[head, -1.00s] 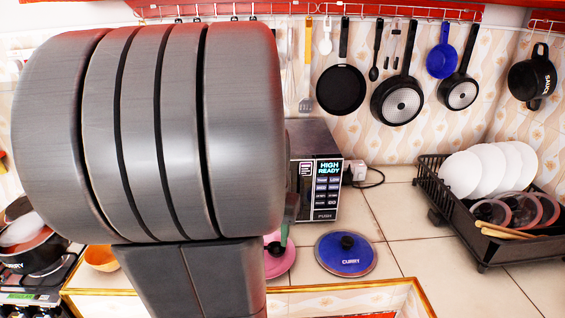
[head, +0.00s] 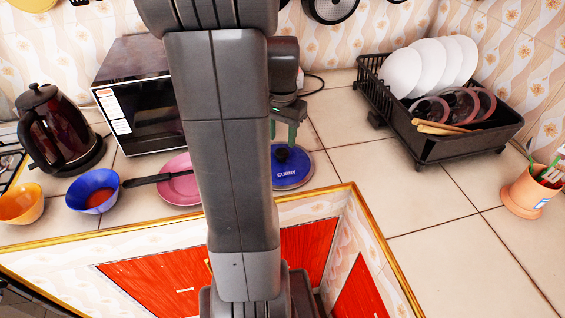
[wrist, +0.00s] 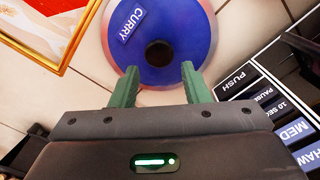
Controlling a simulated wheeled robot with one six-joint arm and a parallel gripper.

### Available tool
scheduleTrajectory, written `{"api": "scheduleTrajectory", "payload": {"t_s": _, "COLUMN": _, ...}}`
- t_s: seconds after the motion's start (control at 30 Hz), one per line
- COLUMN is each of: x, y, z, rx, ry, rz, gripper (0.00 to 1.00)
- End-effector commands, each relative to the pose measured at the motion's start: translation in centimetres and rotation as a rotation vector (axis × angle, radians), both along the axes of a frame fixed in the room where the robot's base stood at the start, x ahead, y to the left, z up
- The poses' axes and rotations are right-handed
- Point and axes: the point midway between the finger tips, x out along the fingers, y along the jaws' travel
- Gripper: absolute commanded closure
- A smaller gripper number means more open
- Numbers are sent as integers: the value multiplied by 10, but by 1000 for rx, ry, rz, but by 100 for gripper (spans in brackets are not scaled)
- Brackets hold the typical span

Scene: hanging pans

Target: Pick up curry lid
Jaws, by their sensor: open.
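The curry lid (head: 291,178) is a round blue disc with a dark knob and the word CURRY. It lies flat on the tiled counter, partly hidden behind my arm in the head view. In the wrist view the lid (wrist: 187,28) fills the top middle, with its knob (wrist: 158,54) just beyond my fingertips and between their lines. My gripper (head: 282,134) is open and empty above the knob, its green fingers pointing down at the lid. The fingers also show in the wrist view (wrist: 157,82), apart from each other.
A microwave (head: 140,97) stands left of my arm. A black dish rack (head: 440,150) with plates stands to the right. The counter between lid and rack is clear.

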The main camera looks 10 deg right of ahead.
Motion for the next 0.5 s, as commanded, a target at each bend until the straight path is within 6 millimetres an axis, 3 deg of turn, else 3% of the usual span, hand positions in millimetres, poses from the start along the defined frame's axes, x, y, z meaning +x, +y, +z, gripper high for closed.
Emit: {"api": "scheduleTrajectory", "payload": {"t_s": 0.5, "x": -4, "y": 2, "z": -54, "rx": 0, "ry": 1, "rz": 1, "gripper": 58}}
